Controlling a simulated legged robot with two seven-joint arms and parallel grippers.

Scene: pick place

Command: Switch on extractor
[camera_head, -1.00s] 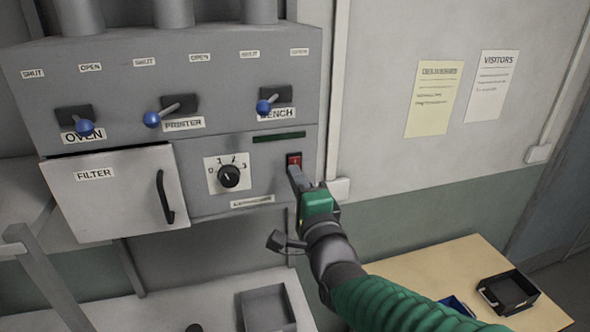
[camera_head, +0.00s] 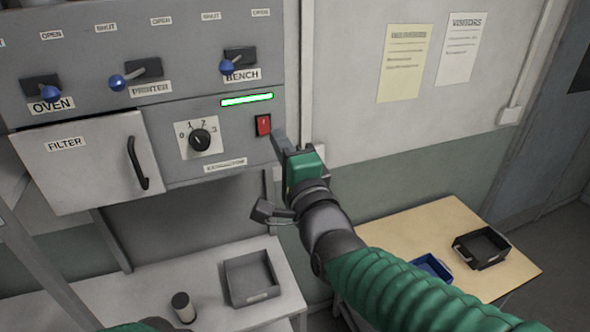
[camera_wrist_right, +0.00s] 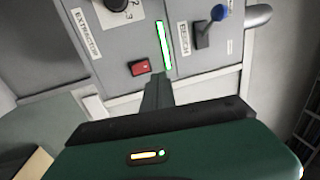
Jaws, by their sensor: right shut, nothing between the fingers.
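The extractor panel (camera_head: 225,150) is a grey box on the wall. Its red rocker switch (camera_head: 263,125) is at the panel's right end, and it also shows in the right wrist view (camera_wrist_right: 138,68). The indicator bar (camera_head: 247,99) above the switch glows green; it is also lit in the wrist view (camera_wrist_right: 164,45). A black dial (camera_head: 200,140) marked 0 to 3 sits left of the switch. My right gripper (camera_head: 276,138) is shut and empty, its tips just right of and below the switch, apart from it. My left gripper is not in view.
Blue-knobbed levers labelled OVEN (camera_head: 48,93), PRINTER (camera_head: 118,82) and BENCH (camera_head: 227,65) are above. The FILTER door (camera_head: 85,165) stands at left. Below are a grey tray (camera_head: 232,285), a dark cylinder (camera_head: 182,305), a blue tray (camera_head: 432,265) and a black tray (camera_head: 480,250).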

